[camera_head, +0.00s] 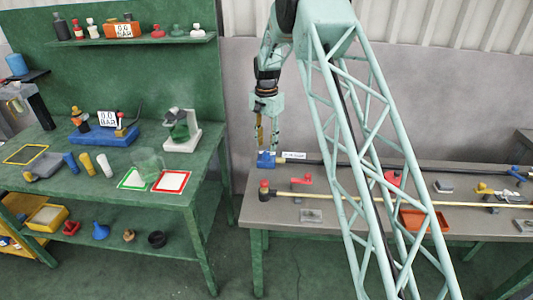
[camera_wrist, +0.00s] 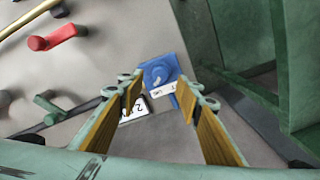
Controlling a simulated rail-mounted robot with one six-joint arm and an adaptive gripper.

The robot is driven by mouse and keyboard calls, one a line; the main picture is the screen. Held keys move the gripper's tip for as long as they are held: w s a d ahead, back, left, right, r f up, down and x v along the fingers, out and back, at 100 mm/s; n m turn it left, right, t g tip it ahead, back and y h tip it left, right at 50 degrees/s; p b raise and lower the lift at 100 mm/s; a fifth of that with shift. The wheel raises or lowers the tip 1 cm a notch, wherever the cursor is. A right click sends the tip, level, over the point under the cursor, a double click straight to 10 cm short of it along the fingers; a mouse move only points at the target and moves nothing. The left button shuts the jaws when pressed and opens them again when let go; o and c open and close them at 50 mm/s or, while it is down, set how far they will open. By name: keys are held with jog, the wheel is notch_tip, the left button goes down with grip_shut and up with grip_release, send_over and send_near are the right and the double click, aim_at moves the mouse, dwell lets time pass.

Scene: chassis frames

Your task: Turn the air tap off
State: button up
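A blue block with a round blue knob (camera_wrist: 160,74) sits at the left end of the grey bench, at the end of a black line; it also shows in the head view (camera_head: 265,159). A white label, too small to read surely, lies beside it (camera_wrist: 131,107). Which fitting is the air tap cannot be read surely. My gripper (camera_wrist: 158,88) is open and empty, its two yellow-padded fingers pointing down on either side of the blue block in the wrist view. In the head view it is just above the block (camera_head: 267,146); contact cannot be told.
A red handle (camera_wrist: 55,37) stands near a brass pipe (camera_head: 330,197) on the grey bench (camera_head: 350,220). A blue lever (camera_head: 517,175) is at the far right. A green bench (camera_head: 110,225) with several tools stands left, across a narrow gap. My arm hides part of the grey bench.

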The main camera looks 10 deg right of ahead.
aim_at(267, 152)
jog(key=shift+f, duration=2.45)
jog(key=shift+c, duration=0.5)
jog(key=c, duration=0.7)
